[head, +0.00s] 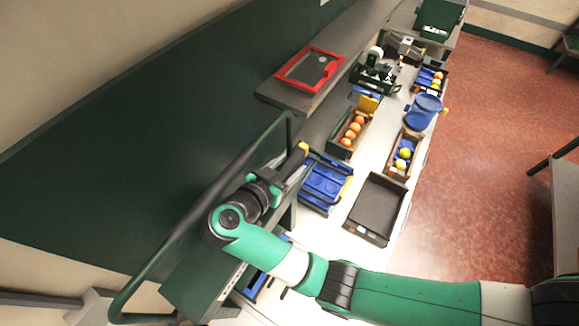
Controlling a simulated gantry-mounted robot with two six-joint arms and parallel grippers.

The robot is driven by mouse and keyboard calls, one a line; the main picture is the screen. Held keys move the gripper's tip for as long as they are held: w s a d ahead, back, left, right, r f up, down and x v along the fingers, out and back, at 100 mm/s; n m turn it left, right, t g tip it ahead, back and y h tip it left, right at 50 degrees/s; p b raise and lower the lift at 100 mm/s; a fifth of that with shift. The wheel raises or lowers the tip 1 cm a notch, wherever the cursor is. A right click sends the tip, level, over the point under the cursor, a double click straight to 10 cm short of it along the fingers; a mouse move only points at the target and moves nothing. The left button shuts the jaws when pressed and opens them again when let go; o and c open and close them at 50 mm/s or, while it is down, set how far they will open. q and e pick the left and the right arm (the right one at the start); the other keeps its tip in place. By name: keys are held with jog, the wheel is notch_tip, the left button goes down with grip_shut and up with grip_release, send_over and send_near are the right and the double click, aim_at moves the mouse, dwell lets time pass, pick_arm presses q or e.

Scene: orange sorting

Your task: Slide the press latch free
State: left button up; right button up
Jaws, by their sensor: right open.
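A dark green press-like frame with a long bent tube handle (228,172) stands at the left, beside my right arm. A small yellow-tipped part (303,148) shows just past my right gripper; I cannot tell whether it is the latch. My right gripper (287,173) is open, close to this yellow tip and beside the tube handle. I cannot tell whether it touches either. The wrist and fingers hide part of the press. No other part is clearly recognisable as the press latch. My left gripper is not in view.
A blue tray (325,183) is just right of my right gripper, with an empty dark tray (376,208) beyond it. Crates of oranges (344,142) and yellow-green fruit (391,167) stand farther along the white bench. A red-framed board (311,68) lies on the grey shelf.

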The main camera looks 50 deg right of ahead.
grip_shut()
dwell(1.4)
